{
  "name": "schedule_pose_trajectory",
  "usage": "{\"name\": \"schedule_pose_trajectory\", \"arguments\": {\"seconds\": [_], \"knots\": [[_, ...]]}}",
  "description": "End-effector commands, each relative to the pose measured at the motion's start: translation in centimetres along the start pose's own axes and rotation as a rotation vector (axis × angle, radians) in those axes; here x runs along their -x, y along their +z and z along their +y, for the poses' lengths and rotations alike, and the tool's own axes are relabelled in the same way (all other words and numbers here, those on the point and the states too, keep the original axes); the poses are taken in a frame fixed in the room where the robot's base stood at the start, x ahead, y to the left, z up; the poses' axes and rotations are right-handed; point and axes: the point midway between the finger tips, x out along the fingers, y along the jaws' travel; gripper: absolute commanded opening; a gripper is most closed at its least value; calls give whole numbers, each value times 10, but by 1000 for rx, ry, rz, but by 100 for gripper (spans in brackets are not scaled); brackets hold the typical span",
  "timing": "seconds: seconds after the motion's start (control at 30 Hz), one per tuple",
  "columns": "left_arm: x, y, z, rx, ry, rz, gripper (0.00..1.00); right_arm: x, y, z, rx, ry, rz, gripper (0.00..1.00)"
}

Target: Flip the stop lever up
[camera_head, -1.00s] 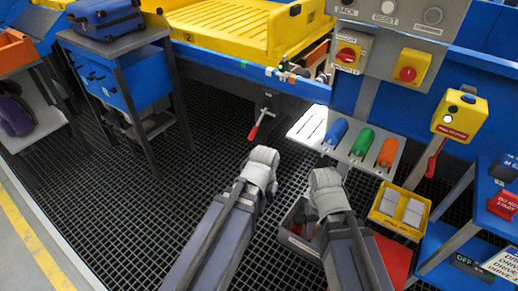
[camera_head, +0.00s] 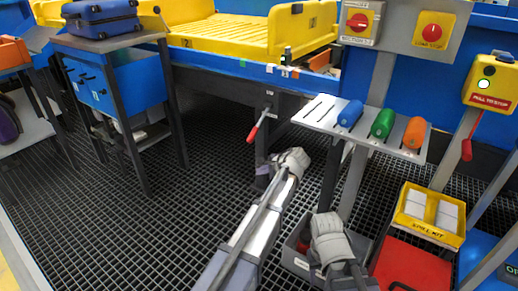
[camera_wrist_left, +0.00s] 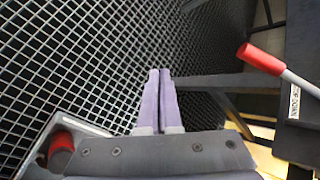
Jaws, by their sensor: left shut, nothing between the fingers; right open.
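The stop lever (camera_head: 257,127) has a red grip on a grey rod, hangs under the yellow tray's conveyor edge and slants down to the left. In the left wrist view, the lever (camera_wrist_left: 262,60) is at the upper right, beside a white label that seems to end in "DOWN". My left gripper (camera_head: 272,172) is just below and right of the lever in the head view. Its fingers (camera_wrist_left: 160,74) are together and empty in the wrist view, apart from the lever. My right gripper (camera_head: 328,222) is lower right, over a grey bin; its fingertips are hidden.
A shelf (camera_head: 323,112) with blue, green and orange cylinders stands right of the stop lever. A dark post (camera_head: 263,145) stands behind my left gripper.

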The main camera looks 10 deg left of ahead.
Motion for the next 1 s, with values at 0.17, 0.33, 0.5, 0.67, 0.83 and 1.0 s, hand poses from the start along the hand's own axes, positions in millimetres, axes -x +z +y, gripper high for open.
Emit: {"name": "schedule_pose_trajectory", "arguments": {"seconds": [0.17, 0.33, 0.5, 0.67, 0.83, 1.0], "knots": [[7, -49, -69, -286, -189, -78, 0, -1, 0, 0, 0, 0, 0, 50], [16, -68, -97, -423, -273, -128, 0, -2, 0, 0, 0, 0, 0, 50], [19, -71, -102, -457, -293, -142, 0, -2, 0, 0, 0, 0, 0, 50], [19, -70, -102, -455, -292, -141, 0, -2, 0, 0, 0, 0, 0, 50], [15, -70, -102, -453, -291, -141, 0, -4, 0, 0, 0, 0, 0, 50], [-9, -70, -108, -451, -289, -143, 0, -16, -1, -2, 0, 0, 1, 50]]}}
